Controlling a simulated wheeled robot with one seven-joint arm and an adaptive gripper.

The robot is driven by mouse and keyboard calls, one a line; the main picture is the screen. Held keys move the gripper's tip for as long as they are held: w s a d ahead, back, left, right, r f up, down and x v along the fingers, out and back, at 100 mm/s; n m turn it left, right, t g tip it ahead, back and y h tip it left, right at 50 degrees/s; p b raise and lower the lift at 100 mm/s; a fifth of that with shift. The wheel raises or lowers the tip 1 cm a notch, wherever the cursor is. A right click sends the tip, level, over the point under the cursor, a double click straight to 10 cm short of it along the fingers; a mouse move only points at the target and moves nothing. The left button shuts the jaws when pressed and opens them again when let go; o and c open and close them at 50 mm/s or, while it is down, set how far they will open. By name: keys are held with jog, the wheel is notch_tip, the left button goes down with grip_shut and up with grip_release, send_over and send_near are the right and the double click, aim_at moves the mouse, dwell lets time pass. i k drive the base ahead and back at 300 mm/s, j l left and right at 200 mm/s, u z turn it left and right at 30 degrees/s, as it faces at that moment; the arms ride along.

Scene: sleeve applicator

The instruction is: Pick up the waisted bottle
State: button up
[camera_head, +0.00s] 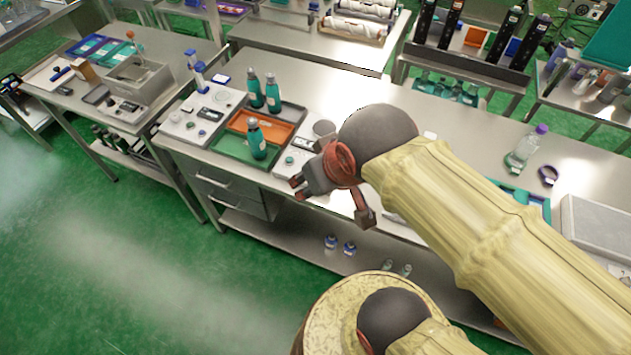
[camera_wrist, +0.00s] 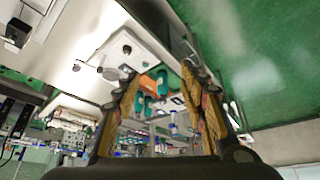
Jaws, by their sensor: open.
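Teal bottles (camera_wrist: 162,84) also show between my fingers in the tilted wrist view, some way off. My gripper (camera_head: 330,201) is open and empty, to the right of the front bottle and near the bench's front edge.
An orange tray (camera_head: 236,124) lies behind the green one. A white board with small parts (camera_head: 192,122) is to the left, and a grey cup (camera_head: 324,128) to the right. A clear purple-capped bottle (camera_head: 525,150) stands far right. The bench's back (camera_head: 310,88) is clear.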

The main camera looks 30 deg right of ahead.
aim_at(531, 142)
jog(key=z, duration=2.5)
jog(key=i+l+z, duration=0.55)
jog(key=k+j, duration=0.05)
jog(key=k, duration=0.05)
